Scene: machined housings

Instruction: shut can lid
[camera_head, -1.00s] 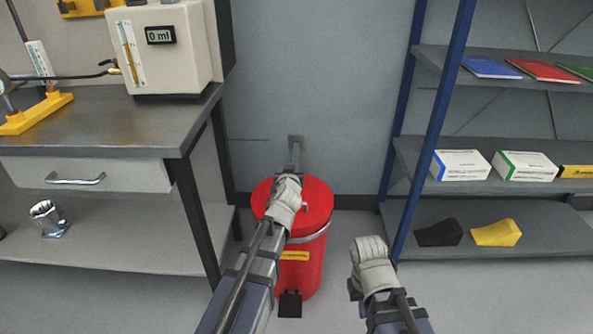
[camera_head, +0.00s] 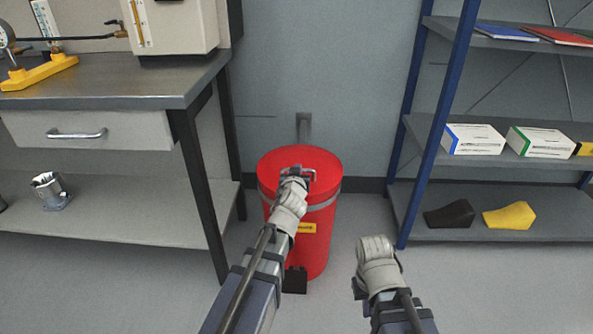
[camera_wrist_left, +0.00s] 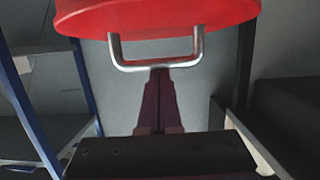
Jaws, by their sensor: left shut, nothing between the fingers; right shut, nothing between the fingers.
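The red can (camera_head: 318,235) stands on the floor against the wall, with a grey band and a black pedal at its foot. Its red lid (camera_head: 283,160) appears to lie flat on top. A metal handle (camera_head: 310,172) is at the lid's front; it also shows in the left wrist view (camera_wrist_left: 155,66). My left gripper (camera_head: 296,174) is shut and empty, right at the handle, its fingertips just below the bar in the wrist view. I cannot tell if they touch. My right gripper (camera_head: 373,243) is shut and empty, low over the floor right of the can.
A workbench (camera_head: 130,85) with a drawer and lower shelf stands left of the can. A blue-posted shelf rack (camera_head: 440,130) with boxes (camera_head: 473,139) and wedges stands to the right. A bracket (camera_head: 303,127) is on the wall behind the can. Floor between can and rack is clear.

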